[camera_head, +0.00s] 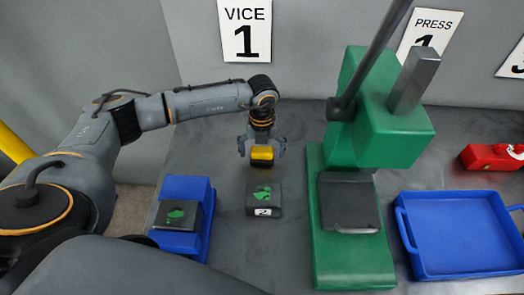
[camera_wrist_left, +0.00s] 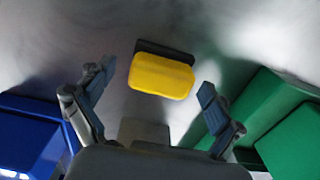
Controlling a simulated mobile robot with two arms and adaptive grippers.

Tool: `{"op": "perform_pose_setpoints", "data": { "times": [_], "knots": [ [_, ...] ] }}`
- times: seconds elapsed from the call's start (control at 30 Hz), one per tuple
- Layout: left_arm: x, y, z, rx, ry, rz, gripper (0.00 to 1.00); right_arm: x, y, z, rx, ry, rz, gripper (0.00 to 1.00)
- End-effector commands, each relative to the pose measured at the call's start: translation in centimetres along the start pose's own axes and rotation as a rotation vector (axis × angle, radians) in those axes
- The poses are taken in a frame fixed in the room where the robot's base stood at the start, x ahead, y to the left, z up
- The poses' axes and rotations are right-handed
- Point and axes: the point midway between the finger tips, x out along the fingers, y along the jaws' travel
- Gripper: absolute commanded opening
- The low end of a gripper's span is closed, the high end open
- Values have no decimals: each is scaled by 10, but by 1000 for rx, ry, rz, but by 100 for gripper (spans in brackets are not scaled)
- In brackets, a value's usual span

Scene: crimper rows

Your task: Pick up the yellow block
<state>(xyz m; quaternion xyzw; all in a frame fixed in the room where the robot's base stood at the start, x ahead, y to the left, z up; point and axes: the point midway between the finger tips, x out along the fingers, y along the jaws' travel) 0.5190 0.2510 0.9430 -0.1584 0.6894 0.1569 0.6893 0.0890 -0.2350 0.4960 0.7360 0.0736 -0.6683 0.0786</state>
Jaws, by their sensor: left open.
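The yellow block (camera_head: 262,154) is on the grey table behind the dark block marked 2, under my left gripper (camera_head: 262,147). In the left wrist view the yellow block (camera_wrist_left: 162,76) lies between and slightly beyond the two open fingertips, with a dark piece (camera_wrist_left: 165,48) along its far edge. The left gripper is open, one finger on each side, and no finger visibly touches the block. My right gripper is not in view.
A dark block marked 2 (camera_head: 263,210) stands in front. A blue vice (camera_head: 175,188) is at left and a tall green press (camera_head: 318,230) at right. Farther right are a blue tray (camera_head: 465,270) and a red object (camera_head: 485,157).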

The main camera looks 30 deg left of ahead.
Motion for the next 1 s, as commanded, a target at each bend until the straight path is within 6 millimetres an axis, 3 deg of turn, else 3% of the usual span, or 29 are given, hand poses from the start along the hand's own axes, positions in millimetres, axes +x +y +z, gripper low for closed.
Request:
{"op": "perform_pose_setpoints", "data": {
  "times": [0.2,0.53,0.83,1.0],
  "knots": [
    [2,0,0,0,0,0,92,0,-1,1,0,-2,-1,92],
    [1,0,0,0,0,0,27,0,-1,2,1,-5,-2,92],
    [0,0,0,0,-1,0,27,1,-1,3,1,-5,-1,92],
    [-11,0,2,-1,-3,0,27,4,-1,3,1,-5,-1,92]
  ]
}}
